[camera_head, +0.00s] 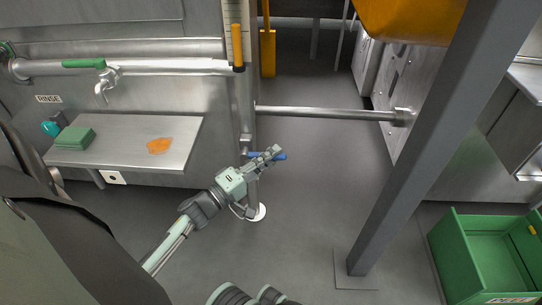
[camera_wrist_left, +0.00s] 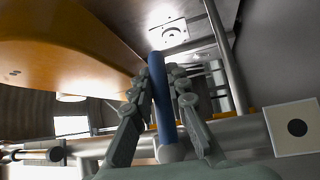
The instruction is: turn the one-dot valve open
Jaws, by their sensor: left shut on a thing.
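In the left wrist view the blue lever (camera_wrist_left: 160,95) runs lengthwise between the two fingers of my left gripper (camera_wrist_left: 165,82). A white plate with one black dot (camera_wrist_left: 297,128) is at the right of that view. The gripper hides part of the valve body. My right gripper is not in view.
A steel horizontal pipe (camera_head: 325,112) runs behind the lever. A grey post (camera_head: 425,130) stands to the right. A steel shelf (camera_head: 120,150) with a green pad (camera_head: 75,137) is at left, and a green crate (camera_head: 446,262) at lower right. The floor between is clear.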

